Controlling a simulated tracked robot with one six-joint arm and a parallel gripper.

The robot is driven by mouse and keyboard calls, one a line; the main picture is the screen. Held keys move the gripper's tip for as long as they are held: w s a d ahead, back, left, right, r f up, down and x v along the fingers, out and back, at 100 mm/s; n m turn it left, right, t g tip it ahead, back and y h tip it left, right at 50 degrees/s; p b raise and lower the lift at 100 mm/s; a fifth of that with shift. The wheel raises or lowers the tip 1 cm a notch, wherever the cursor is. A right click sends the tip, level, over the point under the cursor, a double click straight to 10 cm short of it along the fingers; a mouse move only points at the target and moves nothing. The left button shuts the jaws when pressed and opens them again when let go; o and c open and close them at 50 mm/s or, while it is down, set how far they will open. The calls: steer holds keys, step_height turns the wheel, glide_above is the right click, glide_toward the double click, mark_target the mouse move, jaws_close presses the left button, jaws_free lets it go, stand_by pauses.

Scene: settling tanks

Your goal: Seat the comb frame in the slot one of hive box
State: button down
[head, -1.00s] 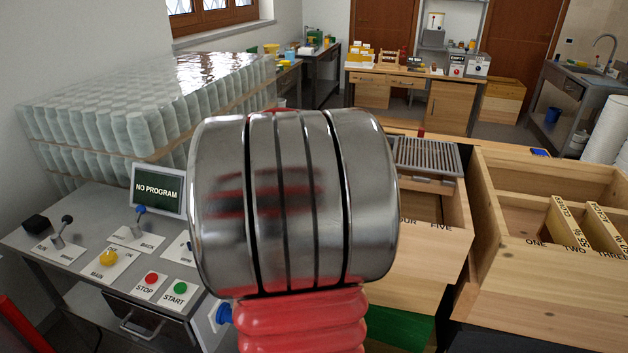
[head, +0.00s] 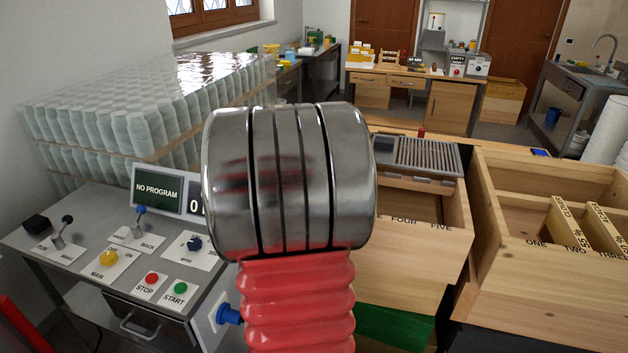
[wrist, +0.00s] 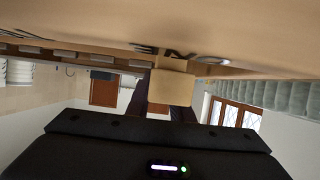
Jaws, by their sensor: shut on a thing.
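In the head view my arm's metal cylinder and red sleeve hide my gripper and what it holds. In the wrist view the dark body of my gripper (wrist: 160,140) spans the bottom. A small plain wooden block (wrist: 172,87), probably part of the comb frame, stands out just beyond it. A wooden wall lettered ONE (wrist: 250,45) fills the top of that view, upside down and very close. In the head view, the wooden box with FOUR and FIVE (head: 415,270) is partly hidden behind my arm. I cannot tell whether the block touches the lettered wall.
Another wooden box (head: 560,275) at right is lettered ONE, TWO, THREE and holds two frames (head: 580,225). A grey slatted grille (head: 420,155) lies at the back of the nearer box. A control desk (head: 85,280) and stacked jars (head: 100,120) stand at left.

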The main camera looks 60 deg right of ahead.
steer(key=shift+f, duration=1.6)
steer(key=c, duration=1.6)
jaws_free()
steer(key=shift+o, duration=0.2)
steer(key=v, duration=1.2)
steer(key=shift+w, duration=0.1)
